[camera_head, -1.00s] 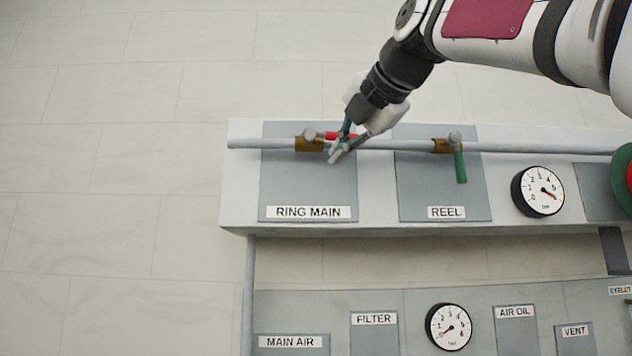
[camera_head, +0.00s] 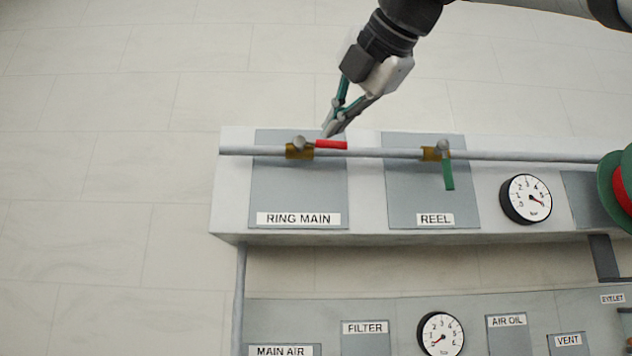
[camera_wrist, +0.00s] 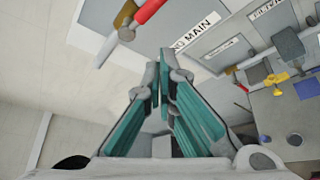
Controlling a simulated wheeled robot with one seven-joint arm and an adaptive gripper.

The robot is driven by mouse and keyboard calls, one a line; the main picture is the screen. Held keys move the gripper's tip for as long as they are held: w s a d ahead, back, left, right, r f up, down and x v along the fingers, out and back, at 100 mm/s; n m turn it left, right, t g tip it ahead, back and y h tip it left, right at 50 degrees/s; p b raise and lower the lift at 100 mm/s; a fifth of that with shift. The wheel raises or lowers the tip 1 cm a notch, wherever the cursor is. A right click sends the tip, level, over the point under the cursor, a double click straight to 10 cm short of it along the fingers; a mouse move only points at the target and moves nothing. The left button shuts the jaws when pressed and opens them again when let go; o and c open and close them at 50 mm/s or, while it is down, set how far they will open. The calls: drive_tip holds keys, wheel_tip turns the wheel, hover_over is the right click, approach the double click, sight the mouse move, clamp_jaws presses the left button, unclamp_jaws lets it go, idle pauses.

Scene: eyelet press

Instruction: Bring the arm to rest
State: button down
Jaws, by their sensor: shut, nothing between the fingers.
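My gripper (camera_head: 332,128) is shut and empty in the head view, pointing down just above the pipe by the ring main valve. Its fingertips also show in the wrist view (camera_wrist: 160,68), close together. The ring main valve's red handle (camera_head: 331,145) lies along the pipe, pointing right from its brass body (camera_head: 299,151). The red handle also shows at the top of the wrist view (camera_wrist: 150,9), apart from the fingers. The reel valve's green handle (camera_head: 448,174) hangs down, across the pipe.
The pipe (camera_head: 390,153) runs along the upper panel. A gauge (camera_head: 526,199) and a green and red reel (camera_head: 617,180) stand to the right. The lower panel carries another gauge (camera_head: 441,333) and several labels. The pale wall (camera_head: 120,130) to the left is clear.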

idle(0.4)
drive_tip(key=s+d+f+m+g+h, duration=0.15)
drive_tip(key=d+f+m, duration=0.25)
drive_tip(key=f+m, duration=0.55)
drive_tip(key=s+d+f+m+g+h, duration=0.15)
drive_tip(key=d+f+m, duration=0.3)
drive_tip(key=f, duration=0.95)
drive_tip(key=s+d+f+m+g, duration=0.1)
drive_tip(key=s+f+m, duration=0.3)
drive_tip(key=f, duration=0.6)
drive_tip(key=s+d+f+m+g+h, duration=0.1)
drive_tip(key=s+f+m, duration=0.4)
drive_tip(key=f, duration=0.5)
drive_tip(key=s+d+f+m+g+h, duration=0.1)
drive_tip(key=s+f+m+g, duration=0.2)
drive_tip(key=f+m, duration=0.3)
wheel_tip(320, 180, down, 5)
drive_tip(key=shift+s+d+f, duration=0.1)
drive_tip(key=shift+s+d, duration=0.25)
drive_tip(key=shift+s, duration=0.55)
